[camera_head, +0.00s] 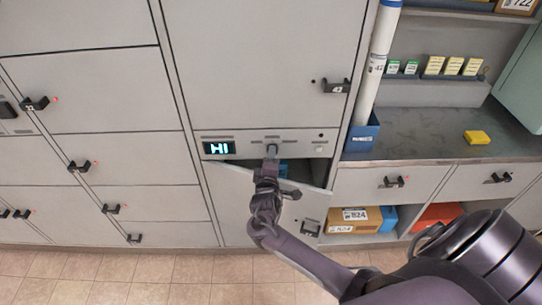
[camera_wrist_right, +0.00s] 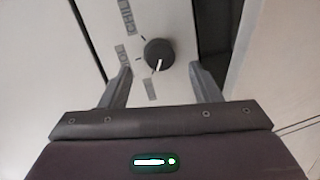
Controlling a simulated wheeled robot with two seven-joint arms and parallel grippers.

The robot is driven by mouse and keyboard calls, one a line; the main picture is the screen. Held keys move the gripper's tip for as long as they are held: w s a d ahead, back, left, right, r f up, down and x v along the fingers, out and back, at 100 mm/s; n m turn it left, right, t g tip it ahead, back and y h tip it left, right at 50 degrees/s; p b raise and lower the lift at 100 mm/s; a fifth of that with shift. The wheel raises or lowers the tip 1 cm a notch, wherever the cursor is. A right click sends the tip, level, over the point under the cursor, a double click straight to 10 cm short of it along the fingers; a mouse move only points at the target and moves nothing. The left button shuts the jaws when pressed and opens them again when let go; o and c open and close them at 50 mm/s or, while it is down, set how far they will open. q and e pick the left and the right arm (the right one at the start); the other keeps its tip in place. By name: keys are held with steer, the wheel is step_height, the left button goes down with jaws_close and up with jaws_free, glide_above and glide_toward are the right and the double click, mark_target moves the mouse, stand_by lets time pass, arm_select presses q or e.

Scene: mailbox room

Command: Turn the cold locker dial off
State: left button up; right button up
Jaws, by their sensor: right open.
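The cold locker dial (camera_wrist_right: 158,52) is a round black knob with a white pointer line, seen in the right wrist view on a pale panel with printed labels, one of them CHILL. Its pointer aims roughly down in that picture, toward my gripper. My right gripper (camera_wrist_right: 159,70) is open, with one fingertip on each side of the dial's near edge; I cannot tell whether they touch it. In the head view my right gripper (camera_head: 271,153) reaches the panel and largely hides the dial. The display (camera_head: 219,148) left of it reads HI. My left gripper is not in view.
A locker door (camera_head: 262,205) below the panel stands ajar, close to my right arm. A blue bin (camera_head: 361,135) with rolled tubes stands right of the panel. A counter (camera_head: 430,125) holds a yellow block (camera_head: 477,137). A cardboard box (camera_head: 352,219) sits on the low shelf.

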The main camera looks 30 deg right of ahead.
steer(key=shift+v, duration=2.25)
